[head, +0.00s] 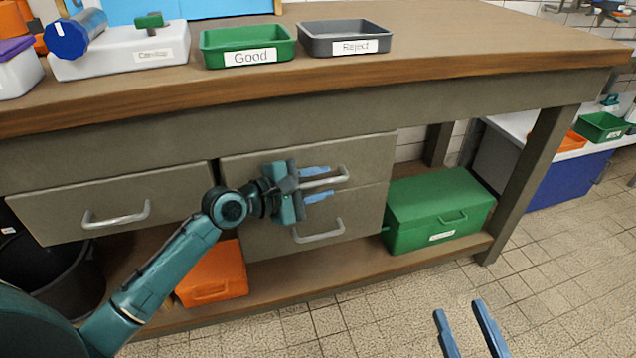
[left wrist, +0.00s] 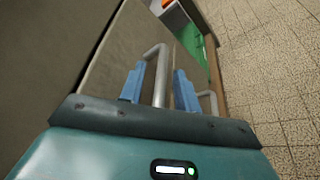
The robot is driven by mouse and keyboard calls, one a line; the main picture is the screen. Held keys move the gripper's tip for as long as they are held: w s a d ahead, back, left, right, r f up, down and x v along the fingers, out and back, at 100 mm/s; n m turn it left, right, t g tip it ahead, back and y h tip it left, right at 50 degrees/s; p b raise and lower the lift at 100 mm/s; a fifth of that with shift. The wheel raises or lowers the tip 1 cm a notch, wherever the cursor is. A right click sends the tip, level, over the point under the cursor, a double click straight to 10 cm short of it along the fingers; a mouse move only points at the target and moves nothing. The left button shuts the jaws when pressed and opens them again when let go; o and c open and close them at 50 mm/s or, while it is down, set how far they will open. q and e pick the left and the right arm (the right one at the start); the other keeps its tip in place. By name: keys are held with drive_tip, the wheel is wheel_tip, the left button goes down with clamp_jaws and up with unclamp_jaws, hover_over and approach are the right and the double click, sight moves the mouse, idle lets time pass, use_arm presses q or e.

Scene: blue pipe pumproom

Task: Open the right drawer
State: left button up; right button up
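The right drawer unit has an upper front (head: 370,152) and a lower front (head: 365,205), each with a grey bar handle. My left gripper (head: 328,183) is at the upper handle (head: 342,176), with one blue finger above the bar and one below. In the left wrist view the handle (left wrist: 161,75) stands between the two fingers (left wrist: 158,88), with a gap on each side. The gripper is open around it. The upper drawer looks shut or nearly so; my gripper hides part of its front. My right gripper (head: 458,308) is open and empty at the bottom right.
A left drawer (head: 60,205) with its own handle is beside it. A green box (head: 440,205) and an orange box (head: 215,275) sit on the lower shelf. Green "Good" (head: 220,42) and grey "Reject" (head: 320,45) trays stand on the bench. The tiled floor in front is clear.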

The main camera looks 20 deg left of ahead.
use_arm(q)
clamp_jaws()
use_arm(e)
drive_tip(key=shift+r, duration=0.2)
idle(0.3)
